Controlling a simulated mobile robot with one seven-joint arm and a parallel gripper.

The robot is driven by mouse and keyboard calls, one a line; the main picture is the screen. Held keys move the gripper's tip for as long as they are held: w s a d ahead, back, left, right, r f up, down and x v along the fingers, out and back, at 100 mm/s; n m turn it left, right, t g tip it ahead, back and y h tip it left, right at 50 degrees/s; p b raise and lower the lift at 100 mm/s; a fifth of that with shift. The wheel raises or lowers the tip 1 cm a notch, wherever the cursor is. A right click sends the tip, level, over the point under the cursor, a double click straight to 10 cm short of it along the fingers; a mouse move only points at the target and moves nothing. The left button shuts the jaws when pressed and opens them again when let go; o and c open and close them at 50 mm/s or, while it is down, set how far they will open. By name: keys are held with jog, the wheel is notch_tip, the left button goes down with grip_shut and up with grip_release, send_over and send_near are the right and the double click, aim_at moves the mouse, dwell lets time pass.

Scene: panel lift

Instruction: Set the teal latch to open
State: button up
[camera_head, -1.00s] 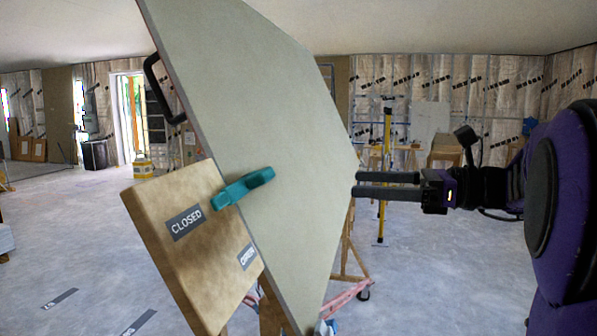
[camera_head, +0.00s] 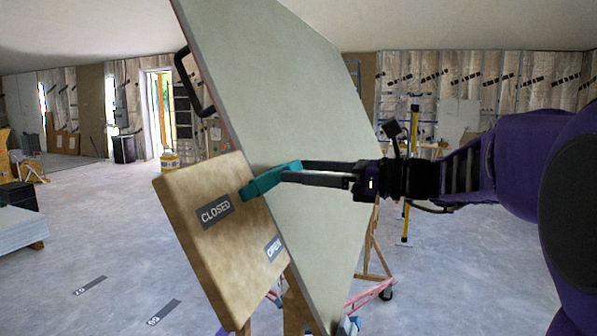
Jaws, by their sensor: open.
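The teal latch (camera_head: 262,184) is mounted at the edge of the large pale panel (camera_head: 290,90). Its left end lies over the wooden board (camera_head: 205,255), next to the CLOSED label (camera_head: 215,211). The OPEN label (camera_head: 273,248) is lower right on the same board. My gripper (camera_head: 290,171) reaches in from the right, with its two fingers pointing left. The fingers are open, and their tips are at the right end of the latch. I cannot tell whether they touch it.
A black handle (camera_head: 190,85) is on the panel's upper left edge. Wooden stand legs and a pink bar (camera_head: 368,294) are below the panel. A yellow post (camera_head: 409,175) stands behind my arm. The floor at left is mostly clear.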

jog(key=shift+x, duration=0.8)
grip_shut()
